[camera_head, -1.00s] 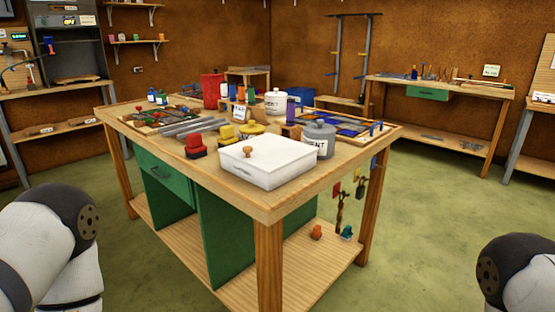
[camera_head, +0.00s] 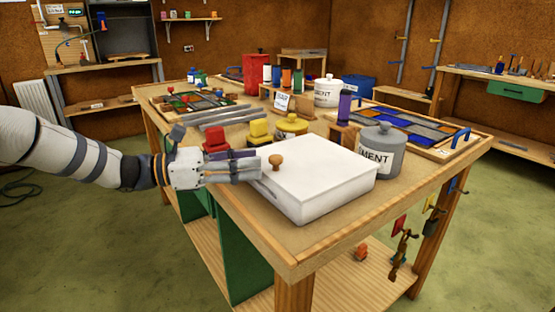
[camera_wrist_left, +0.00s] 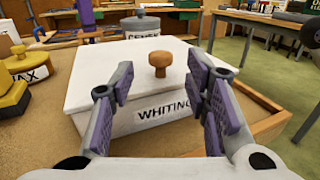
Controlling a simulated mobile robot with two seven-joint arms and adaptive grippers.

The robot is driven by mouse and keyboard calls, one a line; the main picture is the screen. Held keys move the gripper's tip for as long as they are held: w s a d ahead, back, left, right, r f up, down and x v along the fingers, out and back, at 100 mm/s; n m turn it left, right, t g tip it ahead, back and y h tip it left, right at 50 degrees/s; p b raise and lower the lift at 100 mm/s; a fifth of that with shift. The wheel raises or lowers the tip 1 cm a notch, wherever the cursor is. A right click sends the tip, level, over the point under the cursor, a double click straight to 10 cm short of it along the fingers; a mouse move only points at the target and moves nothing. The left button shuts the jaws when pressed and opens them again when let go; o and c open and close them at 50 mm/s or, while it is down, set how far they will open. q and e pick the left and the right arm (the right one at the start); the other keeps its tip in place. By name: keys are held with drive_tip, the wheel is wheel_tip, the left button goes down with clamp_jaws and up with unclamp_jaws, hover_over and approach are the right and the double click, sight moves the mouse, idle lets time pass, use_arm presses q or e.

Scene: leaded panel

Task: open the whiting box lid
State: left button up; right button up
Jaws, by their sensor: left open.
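The whiting box (camera_head: 310,205) is a white box near the front corner of the wooden bench. Its flat white lid (camera_head: 318,168) is on, with a round wooden knob (camera_head: 276,160). In the left wrist view the box front (camera_wrist_left: 165,112) reads "WHITING", and the knob (camera_wrist_left: 159,63) stands beyond the fingertips. My left gripper (camera_head: 258,167) is at the box's left side, beside the knob. In the left wrist view its purple-padded fingers (camera_wrist_left: 165,95) are spread, with nothing between them. The fingers appear apart from the knob. My right gripper is not in view.
A grey cement pot (camera_head: 382,152) stands close at the box's right. A red block (camera_head: 215,140), yellow pots (camera_head: 291,125) and grey lead strips (camera_head: 222,115) lie behind my left gripper. A leaded glass panel (camera_head: 410,128) lies at the back right of the bench (camera_head: 235,208).

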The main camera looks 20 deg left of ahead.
sight(276, 156)
use_arm(q)
drive_tip(key=x, duration=0.6)
drive_tip(key=shift+d, duration=0.15)
clamp_jaws()
